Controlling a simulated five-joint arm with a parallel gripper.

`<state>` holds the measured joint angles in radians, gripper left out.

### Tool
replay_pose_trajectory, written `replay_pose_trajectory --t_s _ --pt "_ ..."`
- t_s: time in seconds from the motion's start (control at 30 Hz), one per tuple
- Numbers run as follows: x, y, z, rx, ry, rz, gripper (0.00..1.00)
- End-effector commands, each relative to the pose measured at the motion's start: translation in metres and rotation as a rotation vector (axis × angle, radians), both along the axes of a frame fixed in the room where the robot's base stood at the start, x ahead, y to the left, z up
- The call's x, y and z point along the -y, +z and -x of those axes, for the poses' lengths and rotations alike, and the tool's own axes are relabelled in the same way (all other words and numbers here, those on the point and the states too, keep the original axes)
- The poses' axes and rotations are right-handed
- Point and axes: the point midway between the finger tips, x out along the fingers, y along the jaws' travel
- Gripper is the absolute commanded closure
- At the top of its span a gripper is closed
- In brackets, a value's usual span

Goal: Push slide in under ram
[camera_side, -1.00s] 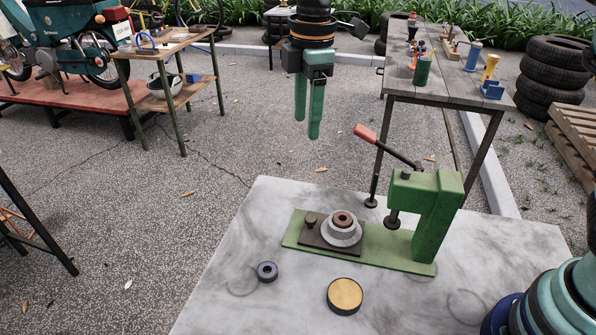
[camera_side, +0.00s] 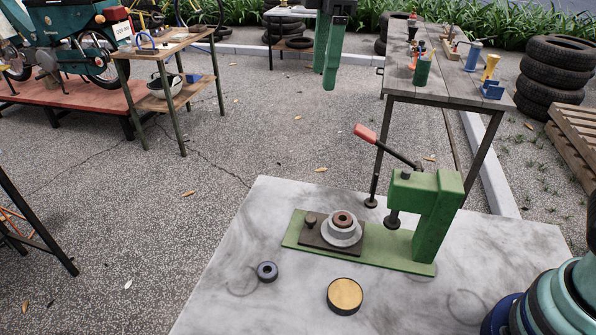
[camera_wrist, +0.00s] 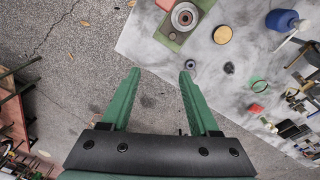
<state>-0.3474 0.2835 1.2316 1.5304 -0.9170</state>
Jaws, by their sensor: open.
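The slide (camera_side: 317,241) is a dark brown plate with a small dark knob (camera_side: 311,220) at its left end. It bears a pale grey flanged part with a reddish-brown ring (camera_side: 343,219) on top. It lies on the green base (camera_side: 294,231) of the press, left of the ram (camera_side: 394,219), not under it. The green press frame (camera_side: 437,213) has a lever with a red handle (camera_side: 365,133). In the wrist view the slide (camera_wrist: 170,24) shows at the top, partly cut off. My gripper (camera_side: 324,78) is open and empty, high above and behind the table; its fingers (camera_wrist: 160,72) are spread.
The marble table (camera_side: 215,298) also holds a dark ring (camera_side: 267,271) and a gold-topped round disc (camera_side: 345,295) in front of the press. The slide's left side is clear. A grey workbench (camera_side: 440,75) stands behind, and stacked tyres (camera_side: 556,80) are at the right.

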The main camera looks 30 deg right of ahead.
Motion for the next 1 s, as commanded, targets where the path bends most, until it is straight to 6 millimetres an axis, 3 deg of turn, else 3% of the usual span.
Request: replay_pose_trajectory --t_s 0.17,0.27,1.0 --pt "-0.001 -0.007 -0.001 -0.009 -0.088 -0.006 0.38" --pt "-0.004 -0.018 -0.002 -0.019 -0.248 -0.018 0.38" --pt "-0.020 -0.130 0.000 -0.086 -1.963 -0.096 0.38"
